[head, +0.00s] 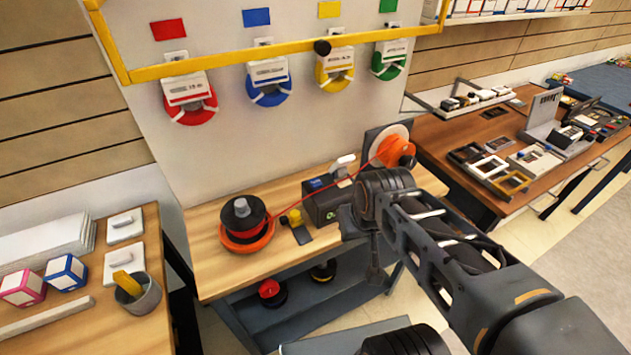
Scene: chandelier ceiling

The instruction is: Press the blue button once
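No part is clearly a button. A small blue patch (317,184) shows on top of the dark box (326,205) on the middle workbench. A blue ring with a white label block (268,88) hangs on the wall panel, below a blue square (256,17). My arm reaches in from the lower right. Its end is just right of the dark box, and my gripper (375,272) seems to point down by the bench's front right edge. Its fingers are too small and dark to tell whether they are open or shut.
The workbench (215,275) also bears an orange and black spool (247,225), an orange reel (394,150) and a red cord between them. A yellow rail (230,60) crosses the panel. Side tables (150,300) stand left and right. The bench's front left is clear.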

